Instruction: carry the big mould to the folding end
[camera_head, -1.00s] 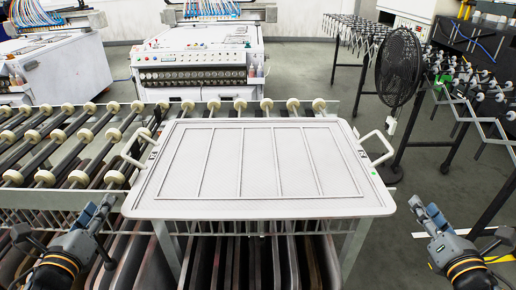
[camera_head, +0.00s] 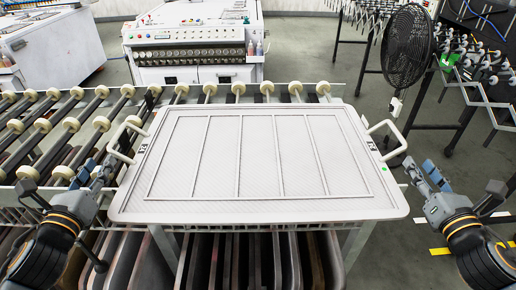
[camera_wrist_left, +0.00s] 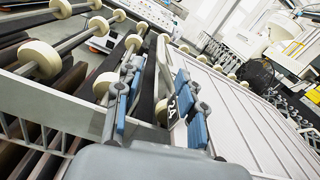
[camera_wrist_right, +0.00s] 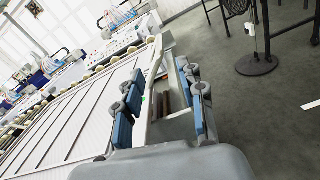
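The big mould (camera_head: 240,209) is a wide white tray with raised ribs and a looped handle on each short side. It lies flat on a frame in the head view. My left gripper (camera_head: 95,168) is open just short of the left handle (camera_head: 122,139). In the left wrist view, this handle (camera_wrist_left: 164,68) shows between the blue-padded fingers. My right gripper (camera_head: 421,170) is open just short of the right handle (camera_head: 388,138). In the right wrist view, that handle (camera_wrist_right: 155,78) shows between the fingers. Neither gripper visibly touches the mould.
A roller conveyor (camera_head: 100,123) runs behind and left of the mould. Dark slabs (camera_head: 260,262) stand in the rack under it. A white machine (camera_head: 194,45) stands behind. A black fan (camera_head: 407,46) and an expanding roller conveyor (camera_head: 480,70) stand at right. Grey floor at right is partly free.

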